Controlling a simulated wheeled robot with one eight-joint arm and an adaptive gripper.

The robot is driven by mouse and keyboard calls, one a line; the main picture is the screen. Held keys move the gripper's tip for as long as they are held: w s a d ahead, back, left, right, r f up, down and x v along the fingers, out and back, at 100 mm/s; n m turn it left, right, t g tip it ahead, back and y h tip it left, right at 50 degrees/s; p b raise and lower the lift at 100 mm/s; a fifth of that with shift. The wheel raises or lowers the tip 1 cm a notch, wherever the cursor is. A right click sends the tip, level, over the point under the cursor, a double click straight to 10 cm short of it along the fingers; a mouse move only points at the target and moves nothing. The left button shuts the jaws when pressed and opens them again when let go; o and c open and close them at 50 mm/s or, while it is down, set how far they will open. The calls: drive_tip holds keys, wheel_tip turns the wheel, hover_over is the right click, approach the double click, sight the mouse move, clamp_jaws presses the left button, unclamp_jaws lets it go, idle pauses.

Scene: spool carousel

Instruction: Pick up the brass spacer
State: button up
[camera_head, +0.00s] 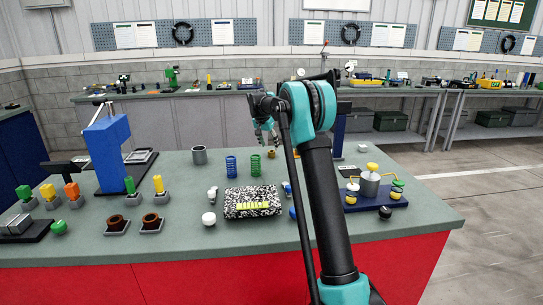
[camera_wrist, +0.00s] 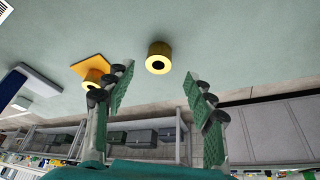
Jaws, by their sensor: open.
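In the wrist view, a brass spacer (camera_wrist: 159,58), a short yellow ring with a dark hole, stands on the grey-green bench top. It lies between the lines of the two fingers and slightly beyond their tips, not touched. My gripper (camera_wrist: 159,73) is open and empty, its green-padded fingers wide apart. A second, similar brass-coloured ring (camera_wrist: 93,77) sits on an orange plate (camera_wrist: 89,66) at the left, partly covered by the left finger. In the head view my gripper (camera_head: 268,132) hangs over the bench's far part, with a small yellow piece (camera_head: 271,153), probably the spacer, below it.
A speckled block (camera_head: 252,202) lies nearer. A blue stand (camera_head: 107,150) rises at left; a blue-based fixture (camera_head: 369,187) is at right. My arm hides part of the bench.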

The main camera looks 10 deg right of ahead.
sight(271, 151)
drive_tip(key=x, duration=0.4)
drive_tip(key=shift+s+d+f, duration=0.1)
clamp_jaws()
idle(0.3)
